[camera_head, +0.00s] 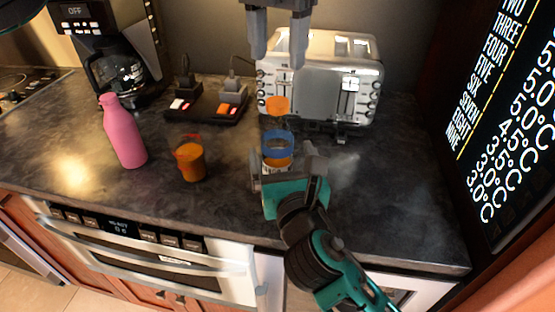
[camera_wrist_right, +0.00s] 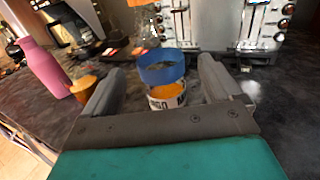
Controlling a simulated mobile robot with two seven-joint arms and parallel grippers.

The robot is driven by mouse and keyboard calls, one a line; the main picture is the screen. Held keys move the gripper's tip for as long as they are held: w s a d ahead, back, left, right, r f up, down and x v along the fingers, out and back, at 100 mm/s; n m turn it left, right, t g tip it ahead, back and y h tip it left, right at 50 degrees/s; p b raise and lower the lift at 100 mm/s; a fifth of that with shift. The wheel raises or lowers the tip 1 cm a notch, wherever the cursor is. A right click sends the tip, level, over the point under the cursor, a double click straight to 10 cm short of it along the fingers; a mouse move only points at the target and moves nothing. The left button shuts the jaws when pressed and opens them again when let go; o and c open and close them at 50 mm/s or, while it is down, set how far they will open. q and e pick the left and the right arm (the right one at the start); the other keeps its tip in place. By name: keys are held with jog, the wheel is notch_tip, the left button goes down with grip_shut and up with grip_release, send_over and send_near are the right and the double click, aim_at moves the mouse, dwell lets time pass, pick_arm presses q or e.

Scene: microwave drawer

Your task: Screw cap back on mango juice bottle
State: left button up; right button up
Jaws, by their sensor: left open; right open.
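The mango juice bottle (camera_head: 278,151) stands upright on the dark counter, with a blue band, a white label and orange contents. It also shows in the right wrist view (camera_wrist_right: 163,75), between the fingers of my right gripper. My right gripper (camera_head: 284,167) is open at the bottle's near side; I cannot tell whether the fingers touch it. A small orange piece (camera_head: 277,104), apparently the cap, shows above the bottle, apart from the blue band. My left gripper (camera_head: 278,62) is open, pointing down above that piece, its fingertips apart from it. The bottle's lower part is partly hidden.
A silver toaster (camera_head: 322,82) is behind, with a dark switch unit (camera_head: 205,106) and coffee maker (camera_head: 118,75) further left. The counter right of the bottle is clear.

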jog(key=w, duration=0.3)
jog(key=w+a, duration=0.1)
jog(key=w, duration=0.2)
jog(key=shift+w+a, duration=0.15)
jog(key=shift+w, duration=0.15)
jog(key=c, duration=1.7)
pick_arm(q)
jog(key=n, duration=0.6)
pick_arm(e)
grip_shut()
pick_arm(q)
jog(key=n, duration=0.7)
jog(key=shift+n, duration=0.4)
jog(key=n, duration=0.3)
jog(key=shift+n, duration=0.3)
jog(key=n, duration=0.3)
jog(key=shift+n, duration=0.4)
jog(key=n, duration=0.5)
jog(key=shift+n, duration=0.4)
